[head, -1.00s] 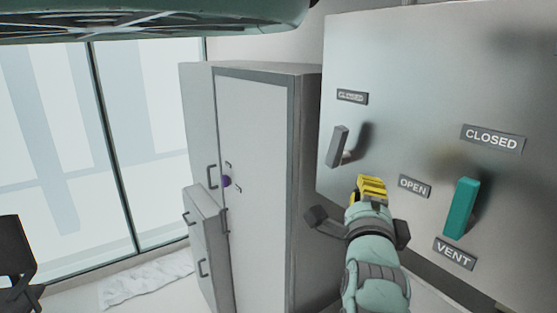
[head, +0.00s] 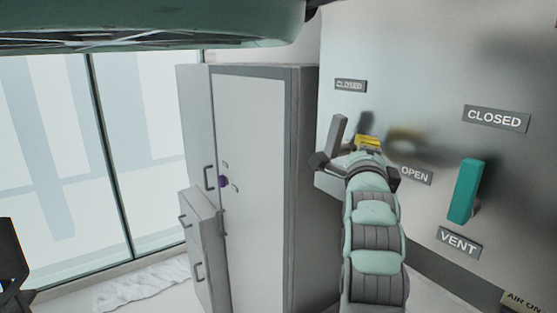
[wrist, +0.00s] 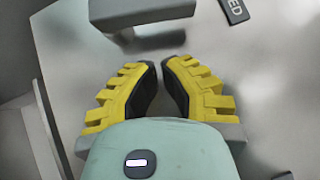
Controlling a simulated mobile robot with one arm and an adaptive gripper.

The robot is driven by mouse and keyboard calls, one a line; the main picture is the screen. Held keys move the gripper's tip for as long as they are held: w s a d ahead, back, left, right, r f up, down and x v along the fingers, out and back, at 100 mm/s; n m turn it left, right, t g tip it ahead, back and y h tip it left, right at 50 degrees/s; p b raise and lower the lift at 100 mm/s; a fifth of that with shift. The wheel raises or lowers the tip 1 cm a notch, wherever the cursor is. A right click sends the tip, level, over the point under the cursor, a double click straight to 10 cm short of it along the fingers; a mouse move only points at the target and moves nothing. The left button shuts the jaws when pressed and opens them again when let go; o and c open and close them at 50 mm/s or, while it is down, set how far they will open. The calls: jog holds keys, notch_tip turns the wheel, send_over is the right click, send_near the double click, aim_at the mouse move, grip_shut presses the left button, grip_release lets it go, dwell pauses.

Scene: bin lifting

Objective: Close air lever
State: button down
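A grey lever (head: 337,133) stands out from the metal wall panel, tilted slightly off vertical, with its upper end toward a small CLOSED sign (head: 350,86). An OPEN sign (head: 416,176) is lower right of it. My gripper (head: 368,140) is just right of the grey lever, close to the panel; the arm partly hides the lever's lower part. In the wrist view, the yellow fingers of my gripper (wrist: 161,68) are apart with a narrow empty gap. The grey lever (wrist: 140,12) lies just beyond the fingertips.
A teal lever (head: 463,191) is at the right, between another CLOSED sign (head: 496,119) and a VENT sign (head: 458,242). An AIR ON sign (head: 524,302) shows at the bottom right. A tall grey cabinet (head: 262,180) stands left of the panel.

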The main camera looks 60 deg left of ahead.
aim_at(340, 137)
jog(key=shift+s+a+r+p, duration=0.1)
jog(key=shift+a+r+p, duration=0.1)
jog(key=shift+a+p, duration=0.6)
jog(key=shift+s+a+r+p, duration=0.15)
jog(key=shift+a+p, duration=0.35)
jog(key=shift+a, duration=0.5)
jog(key=shift+w, duration=0.1)
